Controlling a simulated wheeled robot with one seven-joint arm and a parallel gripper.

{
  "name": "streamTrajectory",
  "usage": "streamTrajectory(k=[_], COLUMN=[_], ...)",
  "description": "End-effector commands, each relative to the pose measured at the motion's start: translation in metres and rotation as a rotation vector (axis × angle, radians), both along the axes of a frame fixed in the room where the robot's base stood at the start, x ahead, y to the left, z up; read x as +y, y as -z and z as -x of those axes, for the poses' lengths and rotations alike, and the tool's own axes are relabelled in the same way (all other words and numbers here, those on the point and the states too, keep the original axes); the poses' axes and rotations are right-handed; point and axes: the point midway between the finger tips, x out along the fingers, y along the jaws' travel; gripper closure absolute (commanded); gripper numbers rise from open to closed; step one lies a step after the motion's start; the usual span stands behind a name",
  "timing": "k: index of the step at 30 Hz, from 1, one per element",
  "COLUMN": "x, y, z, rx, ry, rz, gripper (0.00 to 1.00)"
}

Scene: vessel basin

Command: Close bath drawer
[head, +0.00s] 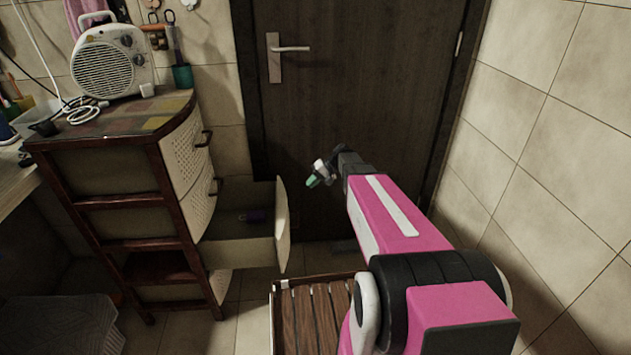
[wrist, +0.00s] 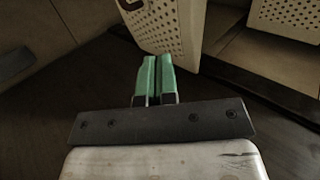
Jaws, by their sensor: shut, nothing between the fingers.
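The bath drawer (head: 238,252) is pulled out of the brown wooden cabinet (head: 151,215), low on its right side. The drawer's pale front (head: 282,225) stands well out from the cabinet. In the wrist view a white perforated front (wrist: 168,28) shows just beyond the fingertips. My gripper (head: 313,181) has green fingers and is to the right of the open drawer front in the head view. In the wrist view its fingers (wrist: 154,75) are together with nothing between them. I cannot tell whether they touch the front.
Two closed perforated drawers (head: 188,155) sit above the open one. A white fan heater (head: 113,62) stands on the cabinet top. A dark door (head: 350,110) is behind my gripper. A wooden slatted piece (head: 318,315) lies below, and a tiled wall (head: 560,130) bounds the right.

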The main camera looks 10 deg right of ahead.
Motion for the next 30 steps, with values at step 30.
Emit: streamTrajectory(k=[30], x=[0.082], y=[0.039], z=[0.004], rx=[0.001], ry=[0.001], rz=[0.001], gripper=[1.0])
